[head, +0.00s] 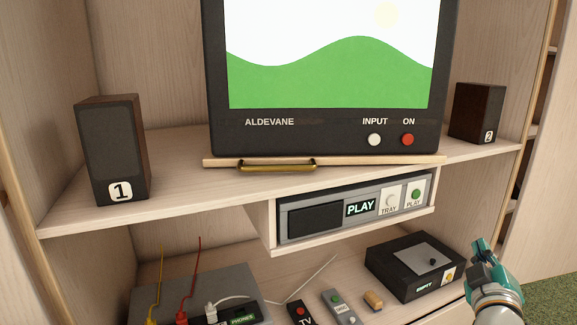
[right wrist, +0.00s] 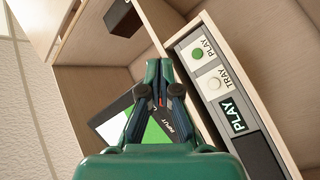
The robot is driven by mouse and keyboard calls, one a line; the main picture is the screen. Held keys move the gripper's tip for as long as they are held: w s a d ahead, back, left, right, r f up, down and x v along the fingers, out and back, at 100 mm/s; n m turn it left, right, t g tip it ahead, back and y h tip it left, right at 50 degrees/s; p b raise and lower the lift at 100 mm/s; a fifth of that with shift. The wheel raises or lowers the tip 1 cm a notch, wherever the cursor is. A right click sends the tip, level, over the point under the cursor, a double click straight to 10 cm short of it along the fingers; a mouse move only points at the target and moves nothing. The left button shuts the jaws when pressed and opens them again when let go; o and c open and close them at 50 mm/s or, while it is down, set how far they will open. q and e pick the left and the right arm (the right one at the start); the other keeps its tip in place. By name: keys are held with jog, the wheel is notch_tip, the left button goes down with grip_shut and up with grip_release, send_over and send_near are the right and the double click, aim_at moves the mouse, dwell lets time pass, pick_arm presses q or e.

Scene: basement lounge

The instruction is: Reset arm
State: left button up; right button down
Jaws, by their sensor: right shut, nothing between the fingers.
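My right gripper (head: 482,258) is at the lower right of the head view, beside the right end of the black box (head: 415,265) on the lower shelf. It is teal with dark fingers. In the right wrist view its fingers (right wrist: 159,75) are together and empty. The player (head: 352,207) under the upper shelf has a lit PLAY display; it also shows in the right wrist view (right wrist: 228,105), to the right of the fingers. From the head view I cannot tell whether the gripper touches the black box. My left gripper is not in view.
The TV (head: 328,80) shows a green hill picture on the upper shelf (head: 150,180), between speaker 1 (head: 110,150) and speaker 2 (head: 477,113). The lower shelf holds a grey box (head: 195,290) with cables, remotes (head: 340,305) and a small tan cylinder (head: 373,300).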

jog(key=s+a+f+n+g+y+p, duration=0.1)
jog(key=a+f+g+y+p, duration=0.4)
jog(key=f, duration=0.9)
jog(key=s+a+f+n+g+y+p, duration=0.1)
jog(key=s+a+f+g+p, duration=0.15)
jog(key=a+f, duration=0.7)
jog(key=s+a+f+m+g+y+p, duration=0.1)
jog(key=s+a+f+m+g, duration=0.3)
jog(key=s+f, duration=0.4)
jog(key=s+a+f+m+g+y+p, duration=0.1)
jog(key=s+a+f+m+g+y, duration=0.3)
jog(key=s+f, duration=0.5)
jog(key=s+a+m+g, duration=0.1)
jog(key=s, duration=0.4)
jog(key=shift+a, duration=0.25)
